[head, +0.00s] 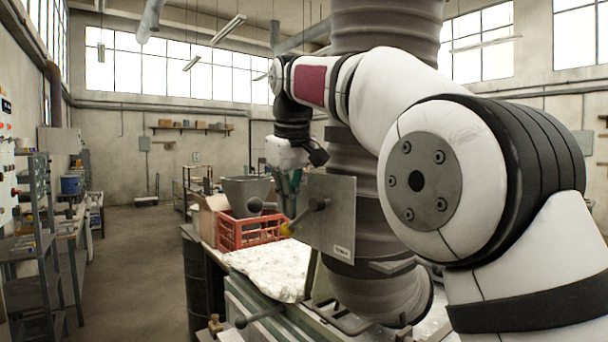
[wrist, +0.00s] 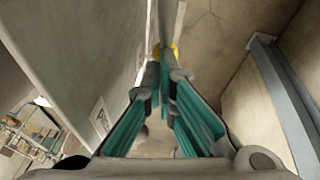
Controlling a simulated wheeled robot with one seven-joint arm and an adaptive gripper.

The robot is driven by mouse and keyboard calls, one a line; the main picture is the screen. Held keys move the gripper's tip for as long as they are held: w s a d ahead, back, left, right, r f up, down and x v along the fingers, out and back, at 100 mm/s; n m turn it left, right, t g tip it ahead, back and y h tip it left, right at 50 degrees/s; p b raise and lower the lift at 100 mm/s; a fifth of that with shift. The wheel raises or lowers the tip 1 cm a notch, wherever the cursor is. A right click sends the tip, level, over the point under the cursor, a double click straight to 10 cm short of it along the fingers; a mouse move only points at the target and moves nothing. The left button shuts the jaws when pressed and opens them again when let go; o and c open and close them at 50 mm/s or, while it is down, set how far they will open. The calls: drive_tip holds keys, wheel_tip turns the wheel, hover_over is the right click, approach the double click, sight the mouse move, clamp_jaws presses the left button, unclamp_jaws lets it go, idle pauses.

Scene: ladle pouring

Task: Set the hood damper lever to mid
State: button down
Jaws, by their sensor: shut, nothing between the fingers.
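The hood damper lever shows in the head view as a dark arm on a hub in front of a grey metal plate (head: 343,238), ending in a yellow knob (head: 286,229) at lower left. My gripper (head: 292,212) points down just left of the plate, its teal fingers just above the knob and lever arm. In the wrist view my gripper (wrist: 162,85) has its fingers converging, shut and empty. The yellow knob (wrist: 175,52) shows just beyond the tips, partly hidden by them. I cannot tell whether the fingers touch the lever.
A red crate (head: 250,232) and a grey bin (head: 246,190) stand behind the gripper. A pale lumpy surface (head: 270,268) lies below. The wide ribbed duct (head: 385,35) rises behind my arm. Floor at left is clear.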

drive_tip(key=shift+s+f, duration=0.1)
drive_tip(key=shift+f, duration=0.25)
idle(0.4)
drive_tip(key=shift+r, duration=0.15)
